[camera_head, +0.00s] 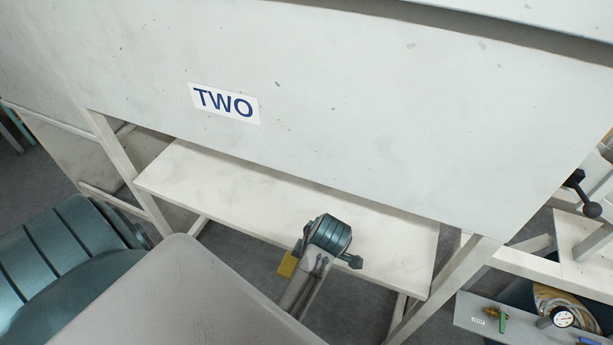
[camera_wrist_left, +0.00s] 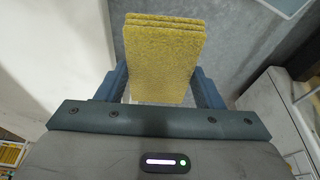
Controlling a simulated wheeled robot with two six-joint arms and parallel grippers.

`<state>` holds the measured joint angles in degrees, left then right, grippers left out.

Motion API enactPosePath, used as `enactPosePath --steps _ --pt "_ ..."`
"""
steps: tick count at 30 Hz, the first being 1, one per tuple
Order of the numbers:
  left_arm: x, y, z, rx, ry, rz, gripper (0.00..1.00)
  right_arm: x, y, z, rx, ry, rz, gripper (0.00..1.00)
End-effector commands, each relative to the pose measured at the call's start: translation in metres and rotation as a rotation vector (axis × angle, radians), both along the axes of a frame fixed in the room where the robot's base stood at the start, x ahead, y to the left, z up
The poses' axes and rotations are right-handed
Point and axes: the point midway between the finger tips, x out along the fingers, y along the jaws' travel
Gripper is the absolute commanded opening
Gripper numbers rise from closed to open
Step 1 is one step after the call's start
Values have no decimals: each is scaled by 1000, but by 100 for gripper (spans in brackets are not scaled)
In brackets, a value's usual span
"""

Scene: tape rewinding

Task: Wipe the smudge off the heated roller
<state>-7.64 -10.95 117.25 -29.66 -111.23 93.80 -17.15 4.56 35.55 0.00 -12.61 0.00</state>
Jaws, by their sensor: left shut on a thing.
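My left gripper (camera_wrist_left: 165,90) is shut on a yellow, rough-textured layered pad (camera_wrist_left: 163,50), which stands up between its two blue fingers in the left wrist view. In the head view, part of an arm with a teal joint shows in front of the pale shelf, and a small yellow patch (camera_head: 287,265) shows beside it. I cannot tell for sure that this patch is the pad. The heated roller and its smudge cannot be made out in either view. My right gripper is not in view.
A large pale panel marked TWO (camera_head: 224,103) spans the head view above a white shelf (camera_head: 205,180) on a pale frame. A black-knobbed lever (camera_head: 590,208) is at right.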

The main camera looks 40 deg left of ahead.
Motion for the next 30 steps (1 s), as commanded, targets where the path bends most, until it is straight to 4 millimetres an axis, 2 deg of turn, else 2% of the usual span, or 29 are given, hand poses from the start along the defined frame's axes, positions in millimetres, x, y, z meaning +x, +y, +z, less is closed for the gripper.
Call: enactPosePath --steps 9,10,12,30 --pt "-3 -1 1 1 0 0 39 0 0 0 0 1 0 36" --pt "-3 -1 1 1 0 0 57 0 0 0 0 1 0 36" --pt "-3 -1 1 0 0 0 43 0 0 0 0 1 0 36" --pt "-2 -1 0 0 0 0 43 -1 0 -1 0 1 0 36"
